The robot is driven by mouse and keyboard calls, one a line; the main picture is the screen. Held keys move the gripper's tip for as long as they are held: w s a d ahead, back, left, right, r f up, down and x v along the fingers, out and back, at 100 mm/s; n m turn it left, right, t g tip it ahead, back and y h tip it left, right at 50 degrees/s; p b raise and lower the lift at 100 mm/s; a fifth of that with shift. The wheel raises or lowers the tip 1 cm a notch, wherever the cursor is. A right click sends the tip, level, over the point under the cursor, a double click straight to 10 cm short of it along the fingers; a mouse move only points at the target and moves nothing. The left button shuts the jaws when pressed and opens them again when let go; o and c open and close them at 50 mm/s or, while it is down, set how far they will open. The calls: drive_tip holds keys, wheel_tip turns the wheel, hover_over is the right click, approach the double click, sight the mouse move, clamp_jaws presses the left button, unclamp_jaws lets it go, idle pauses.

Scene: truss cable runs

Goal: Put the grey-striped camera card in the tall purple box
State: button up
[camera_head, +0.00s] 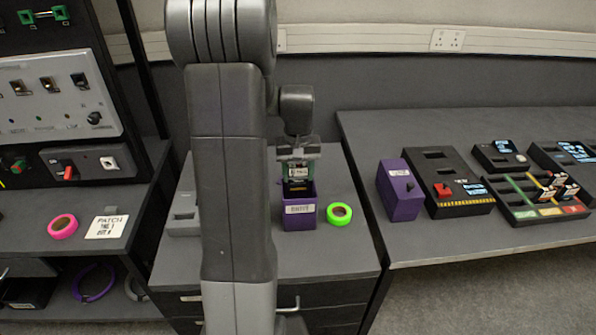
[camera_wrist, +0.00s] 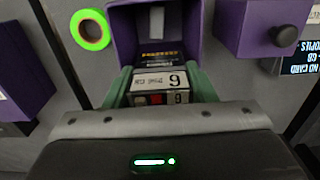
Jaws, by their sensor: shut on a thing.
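My gripper (camera_head: 298,158) is shut on a camera card (camera_head: 297,172), upright over the open purple box (camera_head: 299,214) on the middle cabinet. In the wrist view the card (camera_wrist: 158,85) sits between the green fingertips and bears a white label with a 9 and a small red patch. Its far end is dark with yellow print and lies at or inside the mouth of the box (camera_wrist: 193,22). Grey stripes cannot be made out. How deep the card is in the box is unclear. The box has a white label on its front.
Another purple box (camera_head: 400,192) is on the right table with several dark devices. A purple block with a dark knob (camera_wrist: 262,22) is near the box. A pink tape roll (camera_head: 62,226) lies left.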

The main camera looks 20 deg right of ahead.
drive_tip(key=o, duration=1.1)
drive_tip(key=shift+c, duration=0.6)
drive_tip(key=shift+c, duration=0.7)
drive_tip(key=shift+r, duration=0.1)
drive_tip(key=shift+r+p, duration=3.15)
drive_tip(key=shift+r, duration=0.8)
drive_tip(key=shift+f, duration=0.1)
